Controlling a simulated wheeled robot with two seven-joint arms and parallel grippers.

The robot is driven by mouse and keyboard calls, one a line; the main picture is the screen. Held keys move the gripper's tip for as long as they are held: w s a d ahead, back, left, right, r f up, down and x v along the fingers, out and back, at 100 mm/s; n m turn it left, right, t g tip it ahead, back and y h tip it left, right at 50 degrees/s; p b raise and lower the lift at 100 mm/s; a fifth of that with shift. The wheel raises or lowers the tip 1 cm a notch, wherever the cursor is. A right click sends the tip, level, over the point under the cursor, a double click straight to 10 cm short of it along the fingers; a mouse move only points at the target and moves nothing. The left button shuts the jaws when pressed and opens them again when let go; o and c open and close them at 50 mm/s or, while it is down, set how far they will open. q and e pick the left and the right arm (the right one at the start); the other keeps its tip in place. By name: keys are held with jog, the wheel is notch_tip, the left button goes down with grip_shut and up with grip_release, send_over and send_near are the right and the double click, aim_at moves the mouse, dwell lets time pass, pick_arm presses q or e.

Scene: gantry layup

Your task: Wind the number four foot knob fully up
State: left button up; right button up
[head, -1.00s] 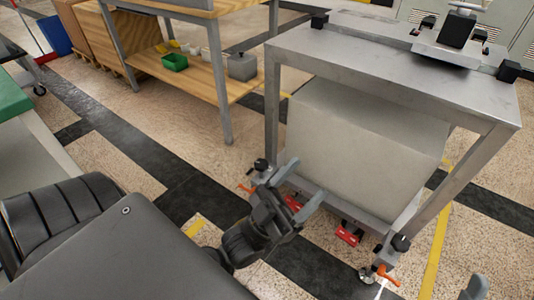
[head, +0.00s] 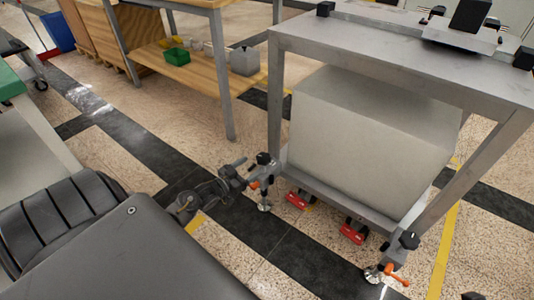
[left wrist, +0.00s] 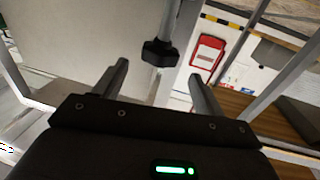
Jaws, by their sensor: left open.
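A steel gantry frame (head: 395,55) stands at the right on adjustable feet. Its near-left foot has a black knob (head: 263,158), an orange lever (head: 254,185) and a round pad (head: 264,207). A second black knob (head: 408,240) is at the near-right foot, with another orange lever (head: 397,280). I cannot read any number on either. My left gripper (head: 246,169) is open beside the near-left knob, just left of it. In the left wrist view a black knob (left wrist: 159,52) on a grey rod shows beyond and between the open fingers (left wrist: 159,70), apart from both.
A large pale block (head: 350,135) fills the space under the frame. Red-topped parts (head: 297,200) sit on the floor below it. A wooden workbench (head: 190,75) stands at the back left. A dark bit of my right arm shows at the bottom edge, right.

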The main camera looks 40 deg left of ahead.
aim_at(267, 154)
pick_arm(q)
jog(key=w+b, duration=0.1)
jog(key=w, duration=0.2)
jog(key=w+d+b, duration=0.1)
jog(key=w, duration=0.2)
jog(key=w+b, duration=0.1)
jog(key=w, duration=0.2)
jog(key=shift+w+d, duration=0.1)
jog(key=shift+d, duration=0.1)
jog(key=c, duration=1)
